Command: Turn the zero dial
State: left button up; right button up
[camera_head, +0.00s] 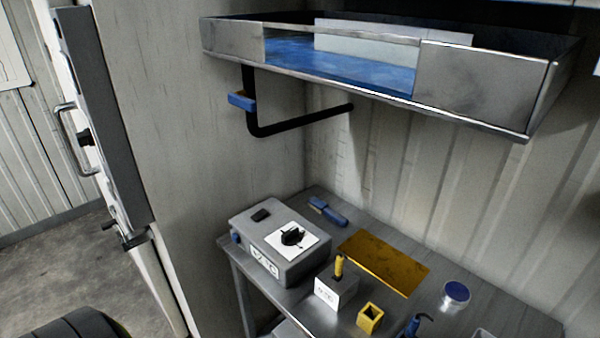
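A grey box (262,262) stands on the left end of a metal workbench. On its top is a white square plate with a black dial (293,237), which looks like the zero dial. The dial's pointer direction is too small to read surely. A white label (264,262) on the box front has dark lettering that I cannot read clearly. A small black piece (261,215) is on the box top, and a blue knob (235,238) is on its left side. Neither of my grippers is in view.
A metal tray shelf (470,85) overhangs the workbench (395,313). On the bench are a yellow plate (385,262), a blue-handled tool (328,212), a white labelled block (335,292), a yellow holder (370,318) and a blue-lidded jar (456,295). A door (110,140) stands left.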

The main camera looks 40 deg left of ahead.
aim_at(291, 238)
jog(key=u, duration=0.4)
jog(key=k+j+u, duration=0.1)
jog(key=u, duration=0.3)
jog(key=j+u, duration=0.15)
jog(key=u, duration=0.25)
